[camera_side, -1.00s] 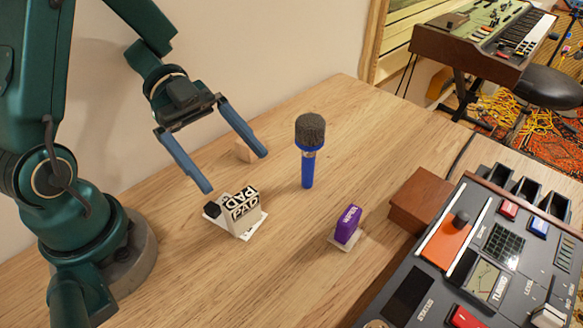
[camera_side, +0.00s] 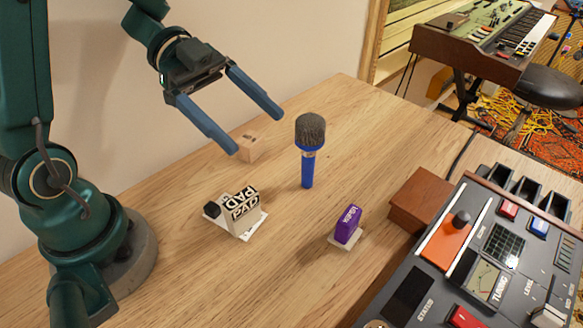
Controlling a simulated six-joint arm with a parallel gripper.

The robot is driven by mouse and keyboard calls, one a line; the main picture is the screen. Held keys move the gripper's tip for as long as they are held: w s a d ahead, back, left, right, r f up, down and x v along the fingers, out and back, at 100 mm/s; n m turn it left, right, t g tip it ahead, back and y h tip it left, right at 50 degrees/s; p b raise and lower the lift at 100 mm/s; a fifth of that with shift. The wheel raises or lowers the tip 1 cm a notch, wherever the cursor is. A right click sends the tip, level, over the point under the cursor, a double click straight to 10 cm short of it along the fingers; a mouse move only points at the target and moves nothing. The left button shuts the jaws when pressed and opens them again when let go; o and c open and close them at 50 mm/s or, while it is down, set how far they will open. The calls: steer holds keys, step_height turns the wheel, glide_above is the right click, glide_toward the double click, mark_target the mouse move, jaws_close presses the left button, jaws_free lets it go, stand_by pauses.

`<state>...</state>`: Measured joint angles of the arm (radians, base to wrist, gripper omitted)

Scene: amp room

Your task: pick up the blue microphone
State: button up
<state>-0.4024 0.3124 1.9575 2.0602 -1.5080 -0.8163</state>
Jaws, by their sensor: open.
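The blue microphone (camera_side: 308,168) stands upright on the wooden table, with its dark grey foam head on top. My gripper (camera_side: 258,134) is open and empty, with its two blue fingers spread wide. It hangs above the table to the left of the microphone in the picture, apart from it.
A white lettered box (camera_side: 240,212) on a white base stands front left. A purple box (camera_side: 348,224) stands front right. A brown box (camera_side: 419,198) and a mixing console (camera_side: 408,296) fill the right side.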

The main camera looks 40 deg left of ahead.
mark_target(324, 137)
steer(key=w+n+t, duration=0.1)
steer(key=w, duration=0.2)
steer(key=w+n+t, duration=0.1)
steer(key=w, duration=0.2)
steer(key=w+n+t+y, duration=0.1)
steer(key=w+t, duration=0.1)
steer(key=w, duration=0.1)
steer(key=shift+w+d+r+n, duration=0.1)
steer(key=shift+d+r+n, duration=0.05)
steer(key=shift+d+n, duration=0.25)
steer(key=f, duration=0.5)
steer(key=shift+w+f, duration=0.25)
steer(key=shift+d+f, duration=0.1)
steer(key=shift+f, duration=0.1)
steer(key=shift+t, duration=0.3)
steer(key=shift+x, duration=2.45)
jaws_close()
